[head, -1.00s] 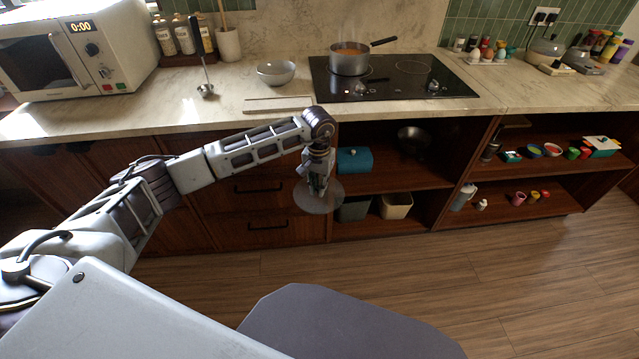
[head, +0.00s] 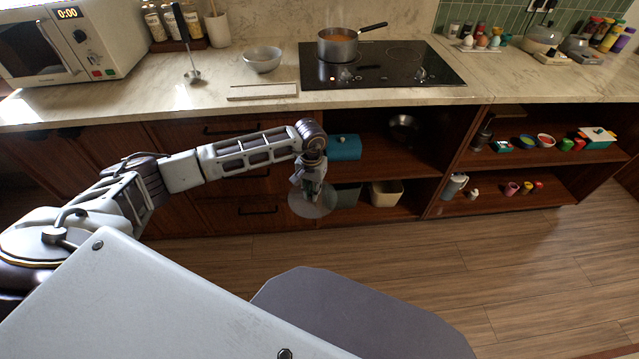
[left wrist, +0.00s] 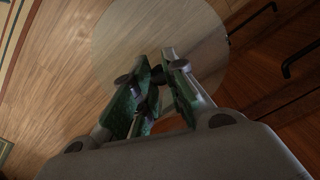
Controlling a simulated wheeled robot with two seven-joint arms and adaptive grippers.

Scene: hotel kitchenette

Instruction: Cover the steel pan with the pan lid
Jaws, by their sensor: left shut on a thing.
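The steel pan (head: 338,46) stands uncovered on the back left of the black hob, with orange food inside and its dark handle pointing right. The pan lid (head: 313,204) is a round, see-through disc held below counter height, in front of the cabinets. My left gripper (head: 311,190) is above the lid and shut on it. In the left wrist view the lid (left wrist: 125,28) spreads beyond the fingers (left wrist: 155,75), and the knob between them is mostly hidden. My right gripper is not in view.
The counter edge and open shelves lie just behind the left arm. The floor (head: 420,260) in front is clear.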

